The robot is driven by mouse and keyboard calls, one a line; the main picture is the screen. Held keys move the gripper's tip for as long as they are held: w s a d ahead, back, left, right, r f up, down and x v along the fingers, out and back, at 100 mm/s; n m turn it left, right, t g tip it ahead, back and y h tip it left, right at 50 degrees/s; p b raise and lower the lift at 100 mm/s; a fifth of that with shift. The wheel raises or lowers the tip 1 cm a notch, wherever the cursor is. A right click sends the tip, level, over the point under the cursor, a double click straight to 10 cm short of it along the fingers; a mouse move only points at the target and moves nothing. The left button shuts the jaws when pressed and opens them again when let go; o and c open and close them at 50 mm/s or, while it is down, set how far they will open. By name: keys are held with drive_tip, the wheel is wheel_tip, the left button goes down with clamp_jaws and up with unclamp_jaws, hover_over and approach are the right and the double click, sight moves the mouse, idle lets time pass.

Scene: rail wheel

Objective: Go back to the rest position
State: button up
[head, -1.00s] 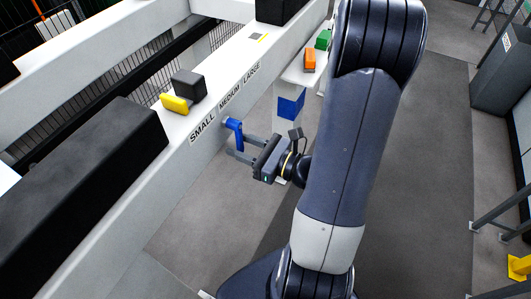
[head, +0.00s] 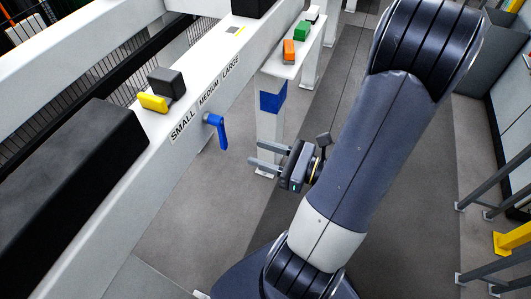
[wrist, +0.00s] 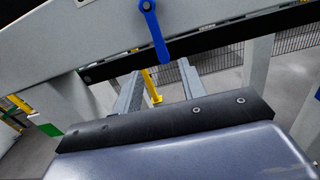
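My gripper (head: 266,155) is open and empty, to the right of and below the blue lever handle (head: 217,131). A clear gap separates its two fingers from the handle. The handle hangs down from the side of the white beam (head: 205,112), under the SMALL, MEDIUM, LARGE labels. In the wrist view, the two finger bars (wrist: 158,93) stand apart with nothing between them, and the blue handle (wrist: 154,30) hangs at the top, beyond the fingers.
A yellow block (head: 153,102) and a dark block (head: 168,82) sit on the beam. Orange (head: 289,50), green (head: 302,31) and white (head: 313,13) blocks stand on a small white shelf. Grey floor lies open right of the beam. Dark railings (head: 495,205) stand at the right.

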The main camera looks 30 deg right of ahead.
sight(225, 142)
idle(0.7)
drive_tip(key=shift+p+x, duration=0.3)
drive_tip(key=shift+x, duration=5)
drive_tip(key=shift+s+d, duration=0.1)
drive_tip(key=shift+s+d, duration=0.45)
drive_tip(key=shift+s, duration=0.1)
drive_tip(key=shift+v, duration=4.55)
drive_tip(key=shift+x, duration=5.5)
drive_tip(key=shift+w+d+f+n+b, duration=0.1)
drive_tip(key=shift+w+d+n+b, duration=0.1)
drive_tip(key=shift+n+b, duration=0.2)
drive_tip(key=shift+d+n, duration=0.2)
drive_tip(key=shift+n, duration=0.3)
